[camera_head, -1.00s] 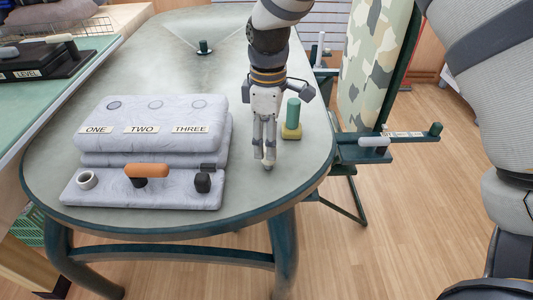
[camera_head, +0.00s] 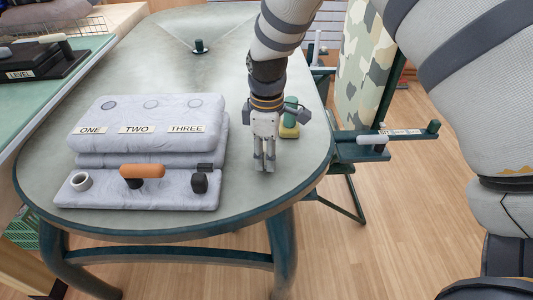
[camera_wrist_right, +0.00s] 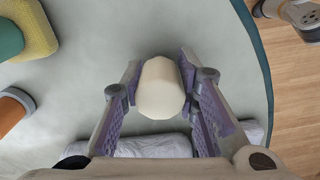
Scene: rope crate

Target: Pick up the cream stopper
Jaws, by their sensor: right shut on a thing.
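The cream stopper (camera_wrist_right: 160,89) is a short pale cylinder, held between the two fingers of my right gripper (camera_wrist_right: 160,92) in the right wrist view. In the head view my right gripper (camera_head: 264,168) points down over the table, to the right of the grey padded block, and its fingers are close together. The stopper can hardly be made out there. I cannot tell from these views whether it is clear of the tabletop. My left gripper is not in view.
The grey block (camera_head: 88,155) is labelled ONE, TWO and THREE and has an orange-topped piece (camera_head: 143,171) at its front. A green cylinder on a yellow base (camera_head: 289,131) stands just behind my right gripper. The table's (camera_head: 240,215) right edge is near.

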